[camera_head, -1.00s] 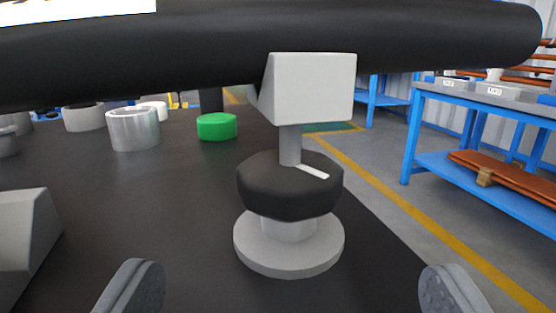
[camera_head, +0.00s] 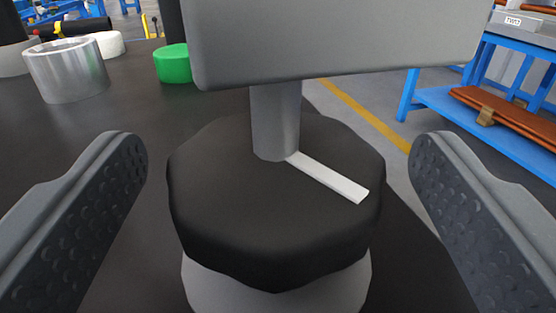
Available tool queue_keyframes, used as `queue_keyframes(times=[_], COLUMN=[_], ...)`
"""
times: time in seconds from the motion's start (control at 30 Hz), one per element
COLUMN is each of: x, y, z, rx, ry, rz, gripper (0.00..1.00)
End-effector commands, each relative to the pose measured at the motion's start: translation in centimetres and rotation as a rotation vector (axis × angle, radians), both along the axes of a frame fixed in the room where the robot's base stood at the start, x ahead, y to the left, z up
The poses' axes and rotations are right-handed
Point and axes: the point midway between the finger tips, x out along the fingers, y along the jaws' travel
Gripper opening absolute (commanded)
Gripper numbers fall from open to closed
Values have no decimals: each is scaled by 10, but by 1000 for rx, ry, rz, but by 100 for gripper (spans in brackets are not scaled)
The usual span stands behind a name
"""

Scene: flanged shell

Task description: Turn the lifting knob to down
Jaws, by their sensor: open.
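The lifting knob (camera_head: 235,200) is a black, faceted round knob in the middle of the view. A white pointer mark (camera_head: 330,180) on its top runs from the centre toward the lower right. A grey post (camera_head: 275,120) rises from the knob's centre into a grey block (camera_head: 340,40). A light grey round base (camera_head: 275,290) shows below the knob. My gripper (camera_head: 278,160) is open, with one finger at the left of the knob and one at the right. Gaps show between both fingers and the knob. No labels for the knob's positions are visible.
A green cylinder (camera_head: 174,64) and a metal ring (camera_head: 67,70) stand on the black surface (camera_head: 120,130) behind at the left. A blue workbench (camera_head: 445,100) stands at the right, beyond a yellow floor line (camera_head: 362,112). The grey block hangs close above the knob.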

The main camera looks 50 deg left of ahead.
Motion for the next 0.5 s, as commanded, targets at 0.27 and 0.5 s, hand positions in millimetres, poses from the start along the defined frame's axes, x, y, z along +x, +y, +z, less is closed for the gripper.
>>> queue_keyframes(times=[0.27, 0.5], x=[0, 0], y=[0, 0], z=[0, 0], rx=[0, -1], ry=[0, 1], rz=[1, 6], gripper=[38, 38])
